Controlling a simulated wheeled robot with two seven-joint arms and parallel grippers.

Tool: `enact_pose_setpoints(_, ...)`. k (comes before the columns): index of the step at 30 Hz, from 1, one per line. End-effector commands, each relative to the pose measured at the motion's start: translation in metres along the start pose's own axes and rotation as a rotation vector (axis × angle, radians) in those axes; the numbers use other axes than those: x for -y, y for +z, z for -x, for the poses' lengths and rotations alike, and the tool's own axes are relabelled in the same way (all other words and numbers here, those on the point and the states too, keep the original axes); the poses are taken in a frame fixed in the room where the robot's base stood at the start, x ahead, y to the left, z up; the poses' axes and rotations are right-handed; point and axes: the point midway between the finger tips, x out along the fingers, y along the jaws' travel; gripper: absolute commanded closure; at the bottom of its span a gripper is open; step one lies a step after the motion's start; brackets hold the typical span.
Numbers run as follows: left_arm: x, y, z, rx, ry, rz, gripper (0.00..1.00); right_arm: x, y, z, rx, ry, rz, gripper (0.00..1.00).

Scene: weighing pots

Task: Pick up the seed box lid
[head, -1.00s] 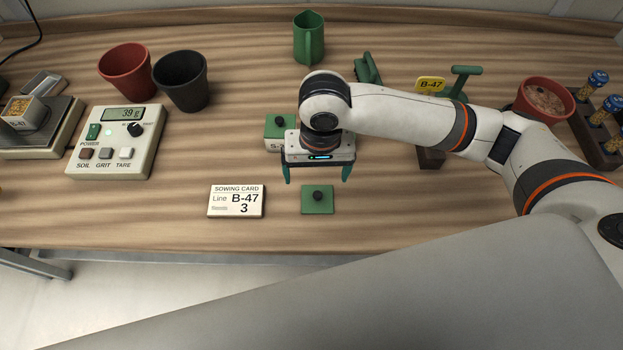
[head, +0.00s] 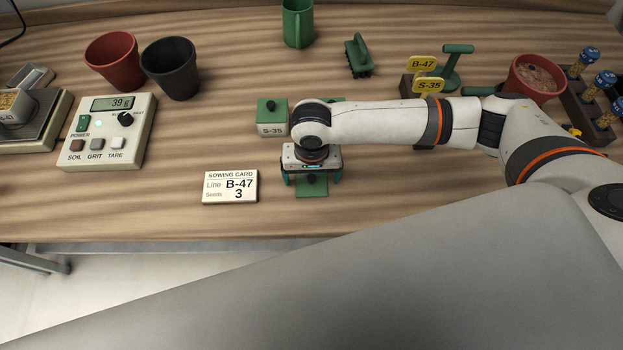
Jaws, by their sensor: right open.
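A loose green square lid (head: 313,192) with a dark round knob lies on the wooden table, right of the sowing card. My right gripper (head: 312,178) is open, pointing down over the lid, with one green finger on each side of the knob. The gripper body covers the lid's far part; I cannot tell whether the fingers touch it. A pale seed box (head: 273,131) marked S-35, with its own green knobbed lid on, stands behind and left of the gripper. Another green edge shows behind my right arm, mostly hidden. My left gripper is out of view.
The sowing card (head: 230,187) reads B-47, 3. The control box (head: 107,142) shows 39 g, with a scale (head: 58,124) at far left. Red and black pots (head: 171,69) stand behind. Yellow tags and a tube rack are right. The front table edge is clear.

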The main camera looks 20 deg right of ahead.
Motion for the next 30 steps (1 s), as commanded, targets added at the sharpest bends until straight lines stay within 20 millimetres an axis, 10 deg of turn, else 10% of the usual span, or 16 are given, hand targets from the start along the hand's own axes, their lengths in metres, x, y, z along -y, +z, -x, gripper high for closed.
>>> enact_pose_setpoints(8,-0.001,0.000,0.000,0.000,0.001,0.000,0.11,0.000,0.000,-0.004,0.000,0.000,0.001,0.08)
enact_pose_setpoints(17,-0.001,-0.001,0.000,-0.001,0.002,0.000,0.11,0.000,0.000,-0.004,0.001,0.000,0.000,0.56)
enact_pose_setpoints(30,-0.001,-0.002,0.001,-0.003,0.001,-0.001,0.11,-0.001,0.001,0.021,0.004,0.004,0.000,0.56)
